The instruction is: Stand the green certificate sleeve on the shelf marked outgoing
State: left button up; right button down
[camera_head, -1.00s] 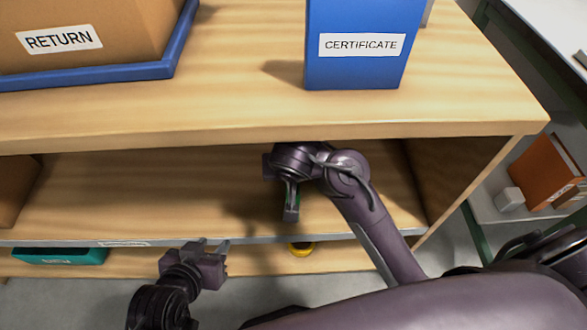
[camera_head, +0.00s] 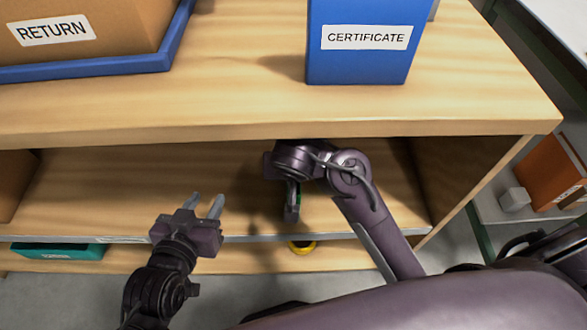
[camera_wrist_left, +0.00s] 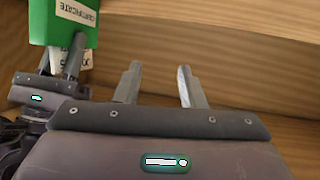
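The green certificate sleeve (camera_wrist_left: 66,22) shows at the upper left of the left wrist view, with a white label reading CERTIFICATE. My right gripper (camera_wrist_left: 62,62) is shut on it there. A white label (camera_head: 122,240) on the shelf edge is too small to read.
On the top board, a blue CERTIFICATE sleeve (camera_head: 365,60) stands upright, and a RETURN carton (camera_head: 90,40) sits in a blue tray (camera_head: 95,69). A teal item (camera_head: 58,251) and a yellow round item (camera_head: 302,246) are on the board below. An orange box (camera_head: 550,172) stands at right.

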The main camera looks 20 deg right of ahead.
jog(key=c, duration=1.1)
grip_release()
jog(key=shift+r, duration=0.2)
jog(key=shift+s+r+p, duration=0.25)
jog(key=shift+r+p, duration=0.2)
jog(key=shift+r, duration=0.1)
jog(key=shift+s+a, duration=0.25)
jog(key=shift+s, duration=0.5)
pick_arm(q)
jog(key=s+a+f+g+y, duration=0.1)
jog(key=s+f+g, duration=0.2)
jog(key=f, duration=0.3)
jog(key=shift+s+f+g, duration=0.15)
jog(key=shift+s+g, duration=0.15)
jog(key=shift+s, duration=0.35)
pick_arm(e)
jog(key=s+a, duration=0.1)
jog(key=s, duration=0.2)
jog(key=s+a, duration=0.1)
jog(key=s, duration=0.6)
jog(key=shift+a, duration=0.4)
